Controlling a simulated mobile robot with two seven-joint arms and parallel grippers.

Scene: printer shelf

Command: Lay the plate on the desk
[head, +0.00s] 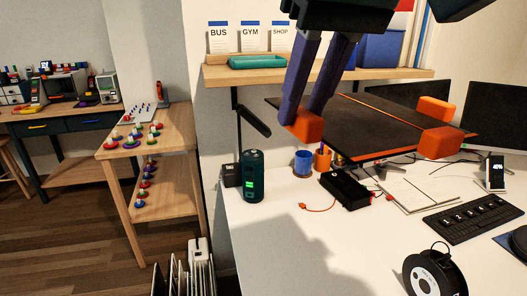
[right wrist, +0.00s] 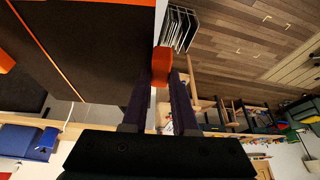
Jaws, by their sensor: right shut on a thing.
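The plate (head: 370,122) is a large dark panel with orange edging and orange corner blocks. It hangs above the right part of the white desk (head: 300,235), in front of the wall shelf, apart from the desk top as far as I can tell. My right gripper (head: 305,118) comes down from the top and is shut on the orange block at the plate's left corner. The right wrist view shows the same block between the purple fingers (right wrist: 161,72), with the dark plate (right wrist: 95,45) spreading left. My left gripper is not in view.
A dark green canister (head: 252,176), blue cup (head: 303,162), black box (head: 345,187), open notebook (head: 405,192), keyboard (head: 472,212) and black spool (head: 434,272) stand on the desk. Monitors are at the back right. The desk's front middle is clear.

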